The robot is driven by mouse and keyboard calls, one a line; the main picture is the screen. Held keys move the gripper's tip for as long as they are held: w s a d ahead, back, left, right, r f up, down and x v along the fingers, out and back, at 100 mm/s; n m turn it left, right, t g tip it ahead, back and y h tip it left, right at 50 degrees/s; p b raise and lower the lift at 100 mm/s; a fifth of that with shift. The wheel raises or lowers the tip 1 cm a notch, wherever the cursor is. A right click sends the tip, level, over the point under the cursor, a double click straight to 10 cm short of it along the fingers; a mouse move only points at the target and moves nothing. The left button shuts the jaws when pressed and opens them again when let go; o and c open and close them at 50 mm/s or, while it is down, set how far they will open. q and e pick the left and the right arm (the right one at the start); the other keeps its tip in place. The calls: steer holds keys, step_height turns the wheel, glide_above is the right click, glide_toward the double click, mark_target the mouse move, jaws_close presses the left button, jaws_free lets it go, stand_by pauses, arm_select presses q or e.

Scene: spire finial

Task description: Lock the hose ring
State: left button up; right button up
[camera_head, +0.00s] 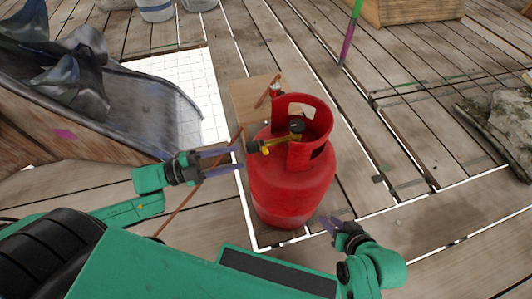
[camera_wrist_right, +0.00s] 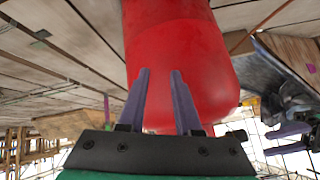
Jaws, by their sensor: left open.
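A red gas cylinder (camera_head: 290,185) stands upright on the plank floor in front of me, with a collar around its top. Inside the collar is a black and yellow valve fitting (camera_head: 290,135); a yellow piece with a dark end sticks out to the left of it, and I cannot make out the hose ring for sure. My left gripper (camera_head: 240,158) is open and empty, its fingers pointing at the cylinder's left side. My right gripper (camera_head: 328,224) is low at the cylinder's right; in the right wrist view its fingers (camera_wrist_right: 160,85) stand apart with the red body behind them.
A thin reddish-brown hose or rod (camera_head: 200,187) runs along the floor left of the cylinder. A brown board (camera_head: 250,98) lies behind it. A grey trough (camera_head: 150,105) stands left, a wooden box (camera_head: 415,10) at the back, and rock (camera_head: 505,125) at right.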

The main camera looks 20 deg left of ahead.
mark_target(263, 151)
arm_select(q)
steer(key=b+x, duration=0.2)
steer(key=x, duration=0.6)
steer(key=shift+w+d+f+b, duration=0.15)
steer(key=shift+b, duration=0.25)
steer(key=shift+w+d, duration=0.25)
steer(key=shift+d, duration=0.15)
arm_select(e)
steer(key=a+f+t, duration=0.1)
steer(key=a+t+y, duration=0.1)
steer(key=a, duration=0.1)
steer(key=a+f+m+t+y, duration=0.1)
steer(key=shift+w+a+f+t, duration=0.1)
steer(key=shift+a+f+t, duration=0.2)
steer(key=shift+t, duration=0.1)
arm_select(q)
jaws_close()
